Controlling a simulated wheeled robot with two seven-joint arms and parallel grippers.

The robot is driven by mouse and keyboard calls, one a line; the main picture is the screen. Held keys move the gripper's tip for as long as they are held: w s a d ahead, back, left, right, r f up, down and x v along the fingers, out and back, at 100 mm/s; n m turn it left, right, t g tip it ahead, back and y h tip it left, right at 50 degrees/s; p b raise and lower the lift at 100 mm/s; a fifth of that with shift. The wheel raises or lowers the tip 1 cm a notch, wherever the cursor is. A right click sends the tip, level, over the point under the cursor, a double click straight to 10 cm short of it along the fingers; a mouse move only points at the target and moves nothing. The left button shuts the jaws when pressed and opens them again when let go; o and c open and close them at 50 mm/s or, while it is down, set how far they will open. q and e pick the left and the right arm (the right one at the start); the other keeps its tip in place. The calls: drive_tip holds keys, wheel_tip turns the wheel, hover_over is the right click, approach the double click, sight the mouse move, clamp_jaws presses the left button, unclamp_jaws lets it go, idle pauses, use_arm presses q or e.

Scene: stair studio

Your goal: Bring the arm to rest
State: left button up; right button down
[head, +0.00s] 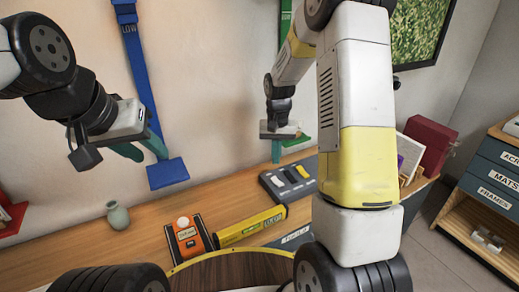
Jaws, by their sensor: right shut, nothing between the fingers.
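My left gripper (142,150) hangs at the upper left, in front of the wall and the blue hanging piece. Its two teal fingers show apart, with nothing seen between them. My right gripper (276,152) is further back near the middle, pointing down above the wooden bench, near the green hanging piece. Its teal fingers are together and hold nothing. My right arm is raised and fills the right of centre, hiding part of the bench behind it.
A blue hanging piece marked LOW (136,60) and a green one (285,25) hang on the wall. The wooden bench (150,236) carries a vase (118,215), an orange device (188,238), a yellow level (250,226) and a switch box (290,182). A drawer cabinet (490,190) stands right.

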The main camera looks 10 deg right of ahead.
drive_tip(key=s+r+n+t+y, duration=0.1)
drive_tip(key=s+r+t, duration=0.1)
drive_tip(key=s+r, duration=0.45)
drive_tip(key=s+r+t, duration=0.1)
drive_tip(key=s+r, duration=0.3)
drive_tip(key=r, duration=0.6)
drive_tip(key=s+a+r+t, duration=0.1)
drive_tip(key=s+r, duration=0.1)
drive_tip(key=s, duration=0.5)
drive_tip(key=s+a+r+n+t+y, duration=0.1)
drive_tip(key=s+r+t, duration=0.1)
drive_tip(key=s, duration=0.4)
drive_tip(key=shift+s+r+n, duration=0.3)
drive_tip(key=shift+s+r, duration=0.1)
drive_tip(key=shift+r, duration=0.45)
